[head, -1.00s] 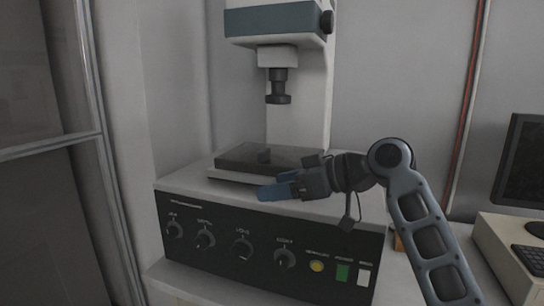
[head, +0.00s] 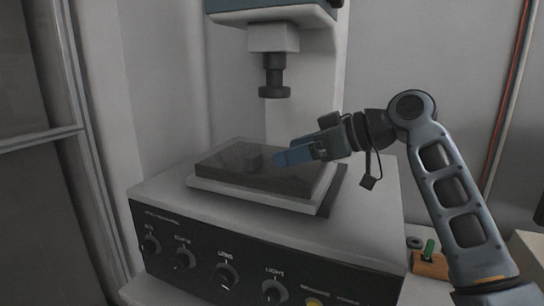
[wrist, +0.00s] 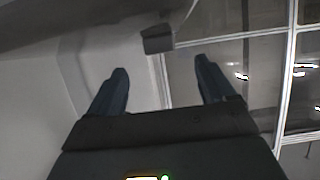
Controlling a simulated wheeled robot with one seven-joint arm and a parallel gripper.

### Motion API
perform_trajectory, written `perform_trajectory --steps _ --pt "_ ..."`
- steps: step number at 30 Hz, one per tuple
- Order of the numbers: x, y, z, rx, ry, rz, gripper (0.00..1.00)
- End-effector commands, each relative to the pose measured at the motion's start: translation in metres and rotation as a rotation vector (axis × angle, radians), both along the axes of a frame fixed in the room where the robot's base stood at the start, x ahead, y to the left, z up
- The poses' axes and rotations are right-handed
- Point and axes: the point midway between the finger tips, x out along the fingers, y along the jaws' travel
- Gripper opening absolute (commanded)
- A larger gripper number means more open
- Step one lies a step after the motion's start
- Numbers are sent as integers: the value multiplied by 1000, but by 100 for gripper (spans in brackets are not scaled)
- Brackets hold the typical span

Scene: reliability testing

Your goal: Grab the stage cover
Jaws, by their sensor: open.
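The stage cover (head: 225,172) is a dark, see-through flat slab on the pale stage under the microscope column. A small dark block (head: 253,158) shows at its middle, seemingly a handle on top. My gripper (head: 285,152) is open and empty, just right of the block and over the cover's right part. Its blue fingers point left towards the block; whether they touch the cover is not clear. In the wrist view, a dark block (wrist: 158,38), likely the same handle, shows beyond and between the open fingertips (wrist: 160,65).
The stage sits on a machine housing (head: 360,215) with front knobs. The lens barrel (head: 273,78) hangs above the cover. A framed glass door (head: 45,140) stands at the left. A small wooden block with a green part (head: 430,262) lies at the right.

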Motion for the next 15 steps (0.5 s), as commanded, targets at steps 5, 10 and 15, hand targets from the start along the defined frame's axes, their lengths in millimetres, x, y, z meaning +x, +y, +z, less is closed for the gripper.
perform_trajectory --steps 5,10,15 --pt "5 16 -6 -1 3 2 83" --pt "10 30 -10 -2 1 1 83" --pt "18 53 -14 -2 2 3 83"
